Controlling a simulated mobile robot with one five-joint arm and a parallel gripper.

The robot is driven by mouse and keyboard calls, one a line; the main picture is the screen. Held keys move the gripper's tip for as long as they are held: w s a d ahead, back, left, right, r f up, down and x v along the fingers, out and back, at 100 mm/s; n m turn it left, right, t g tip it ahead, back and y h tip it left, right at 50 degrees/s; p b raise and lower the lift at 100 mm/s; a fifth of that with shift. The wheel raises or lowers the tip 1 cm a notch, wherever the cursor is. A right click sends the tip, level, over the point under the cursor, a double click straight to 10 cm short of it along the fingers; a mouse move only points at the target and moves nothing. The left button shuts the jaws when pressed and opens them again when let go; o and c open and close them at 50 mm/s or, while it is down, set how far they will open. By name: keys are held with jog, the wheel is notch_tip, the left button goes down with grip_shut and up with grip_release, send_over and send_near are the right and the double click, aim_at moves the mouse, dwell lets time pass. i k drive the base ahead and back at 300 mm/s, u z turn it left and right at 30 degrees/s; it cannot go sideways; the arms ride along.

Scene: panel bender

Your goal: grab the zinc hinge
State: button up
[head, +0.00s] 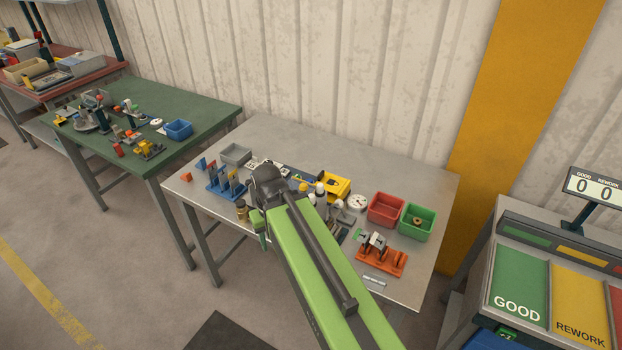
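My green arm reaches out over the grey metal table, and its dark joint covers part of the tabletop. I cannot single out the zinc hinge for certain. Small grey metal parts (375,240) stand in an orange rack (393,263) at the table's front right, too small to name. A pale flat strip (374,281) lies in front of the rack; I cannot tell whether it is a label or a part.
A red bin (385,210) and a green bin (416,222) stand at the right back. A blue rack (225,181) and a grey tray (235,155) are at the left. A green table (190,103) stands further left. A sorting station (521,283) is at the right.

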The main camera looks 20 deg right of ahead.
aim_at(371, 281)
jog(key=z, duration=0.15)
jog(key=k, duration=1.3)
jog(key=u, duration=0.7)
jog(key=i, duration=1)
jog(key=u, duration=0.05)
